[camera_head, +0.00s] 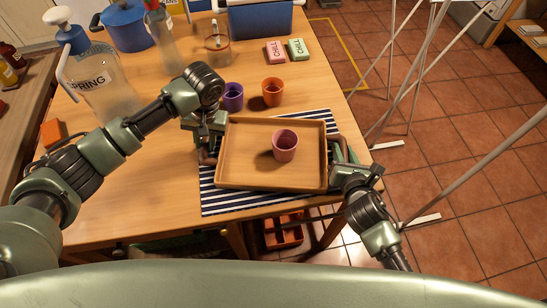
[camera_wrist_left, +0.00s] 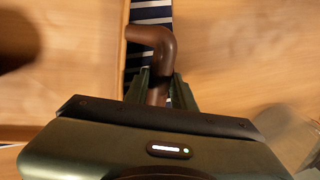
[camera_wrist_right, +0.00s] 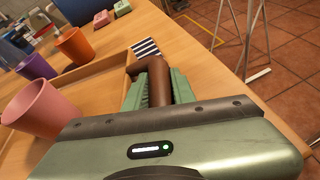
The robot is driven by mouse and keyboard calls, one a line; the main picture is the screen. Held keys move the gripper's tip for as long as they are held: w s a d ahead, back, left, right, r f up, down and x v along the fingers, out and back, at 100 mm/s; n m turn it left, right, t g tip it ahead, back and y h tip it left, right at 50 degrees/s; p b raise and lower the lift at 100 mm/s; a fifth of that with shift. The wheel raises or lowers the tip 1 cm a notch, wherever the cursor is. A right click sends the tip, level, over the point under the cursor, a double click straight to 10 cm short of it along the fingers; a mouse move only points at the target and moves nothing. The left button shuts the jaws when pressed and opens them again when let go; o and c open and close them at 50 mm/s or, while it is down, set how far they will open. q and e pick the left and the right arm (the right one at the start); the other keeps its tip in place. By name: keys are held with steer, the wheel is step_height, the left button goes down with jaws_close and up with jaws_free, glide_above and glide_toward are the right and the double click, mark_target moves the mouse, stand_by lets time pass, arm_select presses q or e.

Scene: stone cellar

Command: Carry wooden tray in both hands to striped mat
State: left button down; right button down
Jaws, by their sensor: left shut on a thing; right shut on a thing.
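The wooden tray (camera_head: 245,179) is over the striped mat (camera_head: 213,204) on the table. Mat stripes show along its left, front and top right sides. I cannot tell whether the tray rests on the mat or hangs just above it. A pink cup (camera_head: 285,146) stands upright in the tray. My left gripper (camera_head: 207,150) is shut on the tray's left brown handle (camera_wrist_left: 157,50). My right gripper (camera_head: 341,155) is shut on its right handle (camera_wrist_right: 153,75).
A purple cup (camera_head: 233,96) and an orange cup (camera_head: 272,92) stand just behind the tray. The table's left front is clear.

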arm_select(q)
steer(key=c, duration=1.2)
jaws_free()
arm_select(e)
steer(key=c, duration=1.2)
jaws_free()
arm_select(q)
steer(key=shift+o, duration=0.2)
arm_select(e)
steer(key=shift+o, duration=0.2)
steer(key=shift+s, duration=0.15)
arm_select(q)
step_height(320, 180, up, 12)
steer(key=d, duration=0.2)
steer(key=shift+d+f, duration=0.15)
steer(key=shift+d, duration=0.05)
arm_select(e)
steer(key=v, duration=1.1)
steer(key=shift+s+d+r, duration=0.1)
steer(key=shift+s+r, duration=0.1)
steer(key=shift+s, duration=0.1)
